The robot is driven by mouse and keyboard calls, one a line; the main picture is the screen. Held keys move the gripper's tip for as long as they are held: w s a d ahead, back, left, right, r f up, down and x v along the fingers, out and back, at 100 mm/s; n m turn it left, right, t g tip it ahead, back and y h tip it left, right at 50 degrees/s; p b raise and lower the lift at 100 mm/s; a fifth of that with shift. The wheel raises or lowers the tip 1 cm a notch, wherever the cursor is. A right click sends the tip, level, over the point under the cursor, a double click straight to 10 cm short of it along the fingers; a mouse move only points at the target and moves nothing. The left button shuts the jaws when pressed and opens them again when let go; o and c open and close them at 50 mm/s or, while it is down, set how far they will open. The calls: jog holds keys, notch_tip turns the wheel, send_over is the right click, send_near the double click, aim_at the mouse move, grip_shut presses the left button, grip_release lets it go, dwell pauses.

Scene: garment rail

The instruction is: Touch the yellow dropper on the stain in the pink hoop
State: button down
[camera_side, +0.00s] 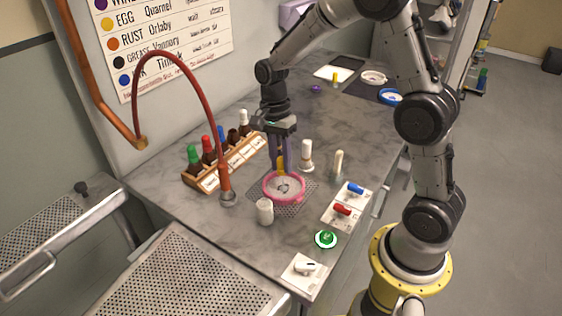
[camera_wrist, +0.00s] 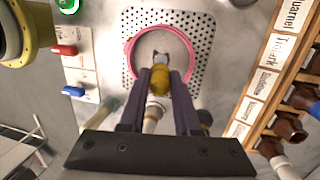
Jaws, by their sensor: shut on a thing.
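The pink hoop (camera_side: 301,197) lies on a perforated metal plate (camera_side: 290,209) on the grey marbled counter, with pale cloth inside it. A dark stain (camera_side: 284,188) shows near the middle of the cloth. My gripper (camera_side: 280,160) points down over the hoop, shut on the yellow dropper (camera_side: 282,167). In the wrist view the dropper (camera_wrist: 159,82) sits between the fingers, its tip toward the cloth in the pink hoop (camera_wrist: 129,47). The dropper partly hides the stain, and I cannot tell whether its tip touches the cloth.
A wooden rack (camera_side: 211,182) of bottles stands left of the hoop. A red hose (camera_side: 211,110) arches at left. Colored switches (camera_side: 342,209) line the right edge.

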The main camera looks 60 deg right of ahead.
jog(key=shift+s+a+v, duration=0.1)
jog(key=shift+s+v, duration=0.1)
jog(key=shift+v, duration=0.9)
jog(key=shift+s+a+v, duration=0.15)
jog(key=shift+s+v, duration=0.05)
jog(key=shift+v, duration=0.9)
jog(key=shift+s+a+v, duration=0.1)
jog(key=shift+s+v, duration=0.1)
jog(key=shift+v, duration=0.95)
jog(key=shift+r, duration=0.1)
